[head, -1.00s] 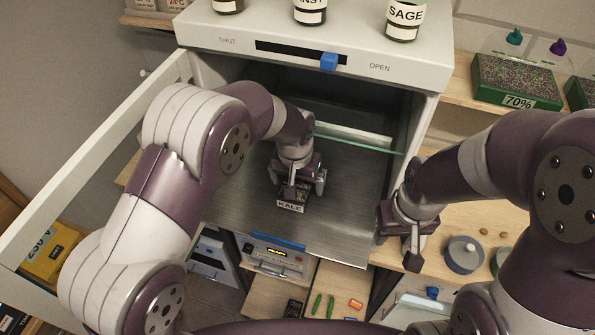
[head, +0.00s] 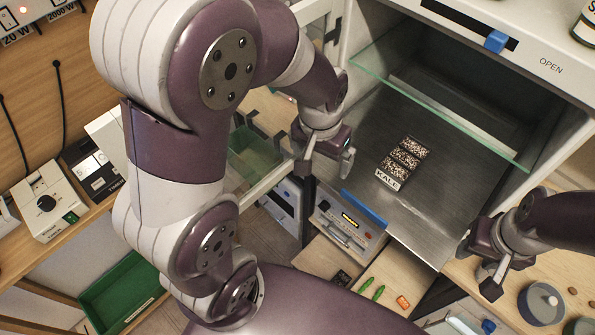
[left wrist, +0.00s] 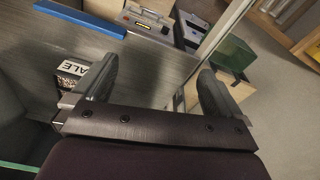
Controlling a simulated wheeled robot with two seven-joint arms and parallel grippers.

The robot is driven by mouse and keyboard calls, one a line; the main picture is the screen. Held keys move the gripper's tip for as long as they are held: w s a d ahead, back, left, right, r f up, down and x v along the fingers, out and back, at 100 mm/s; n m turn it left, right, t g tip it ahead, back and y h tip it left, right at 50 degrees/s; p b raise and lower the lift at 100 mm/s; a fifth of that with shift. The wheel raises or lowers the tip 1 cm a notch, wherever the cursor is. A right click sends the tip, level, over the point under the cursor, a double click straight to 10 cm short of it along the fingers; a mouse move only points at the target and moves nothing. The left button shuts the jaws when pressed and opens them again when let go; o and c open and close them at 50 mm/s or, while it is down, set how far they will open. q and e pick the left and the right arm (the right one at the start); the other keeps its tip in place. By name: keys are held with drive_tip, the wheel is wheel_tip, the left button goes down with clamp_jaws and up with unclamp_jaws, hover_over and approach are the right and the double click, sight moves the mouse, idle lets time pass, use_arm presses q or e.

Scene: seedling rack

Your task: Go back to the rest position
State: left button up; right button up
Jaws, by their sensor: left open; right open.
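My left gripper (head: 324,154) is outside the open cabinet, to the left of its metal floor, open and empty. In the left wrist view its two fingers (left wrist: 155,88) stand wide apart with nothing between them. A small black tray labelled KALE (head: 390,180), filled with speckled soil, sits on the metal shelf (head: 420,225) inside the cabinet. The tray also shows in the left wrist view (left wrist: 73,70), partly hidden behind a finger. My right gripper (head: 482,268) is open near the shelf's right front corner, apart from the tray.
A glass pane (head: 440,115) crosses the cabinet opening above the shelf. The blue slider (head: 496,41) is near OPEN. A small device with a yellow display (head: 350,222) stands below. A green crate (head: 122,292) is at lower left. A round grey pot (head: 540,303) stands at right.

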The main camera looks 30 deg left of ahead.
use_arm(q)
drive_tip(key=s+a+f+n, duration=0.1)
drive_tip(key=s+a+f, duration=0.1)
drive_tip(key=s, duration=0.4)
drive_tip(key=shift+a, duration=0.7)
